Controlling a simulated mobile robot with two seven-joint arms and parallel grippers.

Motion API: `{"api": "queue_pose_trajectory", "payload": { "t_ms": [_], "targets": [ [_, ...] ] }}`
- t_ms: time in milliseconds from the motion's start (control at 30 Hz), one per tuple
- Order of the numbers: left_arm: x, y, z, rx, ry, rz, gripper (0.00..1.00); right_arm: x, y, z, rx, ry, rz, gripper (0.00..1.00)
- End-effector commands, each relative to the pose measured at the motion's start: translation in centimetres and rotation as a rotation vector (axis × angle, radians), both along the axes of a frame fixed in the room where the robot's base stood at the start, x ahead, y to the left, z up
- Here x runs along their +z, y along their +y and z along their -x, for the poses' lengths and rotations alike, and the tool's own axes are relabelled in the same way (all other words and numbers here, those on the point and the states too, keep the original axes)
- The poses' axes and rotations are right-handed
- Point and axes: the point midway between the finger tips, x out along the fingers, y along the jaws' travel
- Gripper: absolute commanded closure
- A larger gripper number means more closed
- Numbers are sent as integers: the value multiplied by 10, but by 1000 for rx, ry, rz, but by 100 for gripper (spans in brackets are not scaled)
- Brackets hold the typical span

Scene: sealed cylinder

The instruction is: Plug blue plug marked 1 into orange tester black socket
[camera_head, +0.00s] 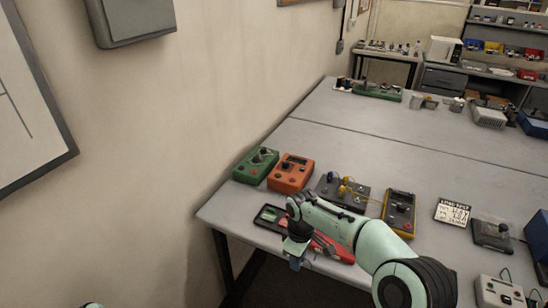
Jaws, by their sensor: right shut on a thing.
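The orange tester (290,174) stands on the grey table near its left end, beside a green box. Its top has a dark display and small round parts; I cannot tell which is the black socket. My right gripper (297,261) points down by the table's front edge, in front of the tester and apart from it. It is shut on a small blue thing at its fingertips, which looks like the blue plug; its mark is not readable. Only a bit of my left arm shows at the bottom left edge, and its gripper is out of view.
A green box (256,164) stands left of the tester. A dark box with yellow plugs (343,190), a yellow meter (398,212) and a sign (452,212) stand to the right. A red tool (335,250) lies partly behind my right arm. The table's middle is clear.

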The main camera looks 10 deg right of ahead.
Motion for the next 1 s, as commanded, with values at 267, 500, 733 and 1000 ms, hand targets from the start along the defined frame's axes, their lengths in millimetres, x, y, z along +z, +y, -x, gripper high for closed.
{"api": "queue_pose_trajectory", "payload": {
  "t_ms": [267, 500, 733, 1000],
  "targets": [
    [0, 0, -1, -1, -2, 1, 57, -49, -19, 23, -445, 2, 2, 100],
    [0, 0, 0, -1, -1, 0, 57, -89, -32, 41, -815, 0, -1, 100],
    [0, 0, 0, 0, -1, 0, 57, -95, -35, 43, -876, 0, -3, 100],
    [0, 0, 0, 0, 0, 0, 57, -93, -34, 42, -873, -3, -3, 100]
  ]
}}
